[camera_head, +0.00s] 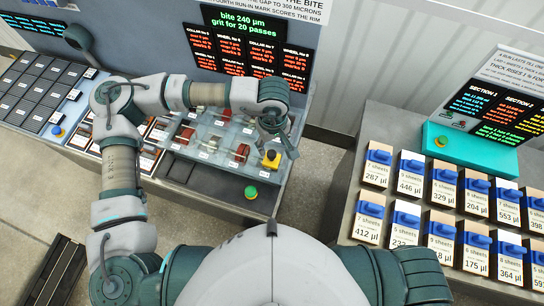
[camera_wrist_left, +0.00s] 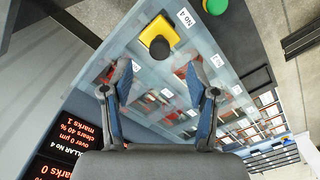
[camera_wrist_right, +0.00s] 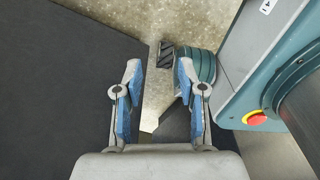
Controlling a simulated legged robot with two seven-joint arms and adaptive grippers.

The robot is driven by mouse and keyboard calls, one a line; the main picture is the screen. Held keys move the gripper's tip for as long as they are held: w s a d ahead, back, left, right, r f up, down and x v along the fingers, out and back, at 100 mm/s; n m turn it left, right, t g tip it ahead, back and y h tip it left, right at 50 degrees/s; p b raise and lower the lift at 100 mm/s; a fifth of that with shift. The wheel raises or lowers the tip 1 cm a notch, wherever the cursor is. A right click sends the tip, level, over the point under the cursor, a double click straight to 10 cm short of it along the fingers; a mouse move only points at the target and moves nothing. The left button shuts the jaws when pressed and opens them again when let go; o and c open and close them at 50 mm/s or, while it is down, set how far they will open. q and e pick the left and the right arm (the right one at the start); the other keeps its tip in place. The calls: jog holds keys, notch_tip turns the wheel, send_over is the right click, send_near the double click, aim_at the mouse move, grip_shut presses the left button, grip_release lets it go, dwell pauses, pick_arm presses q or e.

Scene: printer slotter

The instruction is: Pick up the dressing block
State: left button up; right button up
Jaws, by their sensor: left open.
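My left gripper (camera_head: 280,146) is above the right end of the clear-topped bench, close to a yellow block with a dark round knob (camera_head: 271,160). In the left wrist view my left gripper (camera_wrist_left: 158,88) is open and empty, and the yellow block (camera_wrist_left: 158,37) lies beyond its fingertips beside a "No 4" label. No block is clearly marked as the dressing block, so I cannot tell which it is. Reddish pieces (camera_head: 238,152) sit in labelled spots under or on the clear panel. My right gripper (camera_wrist_right: 158,66) is open and empty in the right wrist view, over the floor.
A green button (camera_head: 251,192) is at the bench's front edge. A board with red text (camera_head: 250,50) stands behind the bench. On the right, a second bench carries several labelled sheet boxes (camera_head: 411,174) and a teal unit (camera_head: 440,139). Dark tiles (camera_head: 45,85) fill the left.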

aim_at(271, 152)
pick_arm(q)
jog(key=f, duration=0.3)
jog(key=shift+w, duration=0.25)
jog(key=shift+f+p, duration=0.35)
jog(key=shift+f, duration=0.25)
jog(key=f, duration=0.2)
jog(key=f+p, duration=0.1)
jog(key=f, duration=0.1)
jog(key=shift+w+a+f, duration=0.2)
jog(key=shift+f, duration=0.2)
grip_shut()
pick_arm(e)
jog(key=shift+w+a+r, duration=0.1)
jog(key=shift+w+r, duration=0.3)
jog(key=shift+r, duration=0.2)
jog(key=shift+w+a+r, duration=0.1)
jog(key=shift+w+r, duration=0.25)
jog(key=shift+r, duration=0.25)
